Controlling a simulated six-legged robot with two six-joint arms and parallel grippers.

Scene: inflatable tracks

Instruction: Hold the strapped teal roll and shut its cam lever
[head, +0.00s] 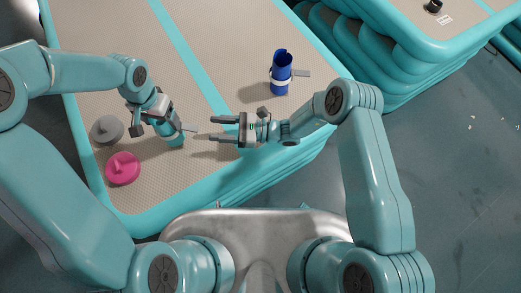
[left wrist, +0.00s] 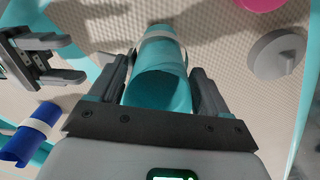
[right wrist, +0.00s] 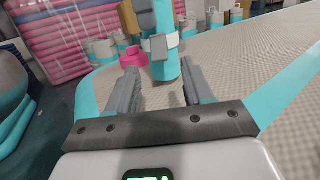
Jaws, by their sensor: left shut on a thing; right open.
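The teal roll (head: 177,140) stands on the beige mat, and its white strap shows in the left wrist view (left wrist: 160,35). My left gripper (head: 165,118) is shut around the roll, with a finger on each side of it in the left wrist view (left wrist: 160,90). A grey cam lever (head: 190,128) juts from the roll toward my right gripper (head: 205,128). My right gripper is open and empty, its fingers pointing at the roll from a short distance. In the right wrist view the roll (right wrist: 166,70) shows beyond the open fingers, with a grey piece at its strap (right wrist: 155,44).
A grey knobbed disc (head: 107,129) and a pink one (head: 123,169) lie left of the teal roll. A blue strapped roll (head: 281,72) with its lever out stands farther back on the right. The mat (head: 110,65) between them is clear.

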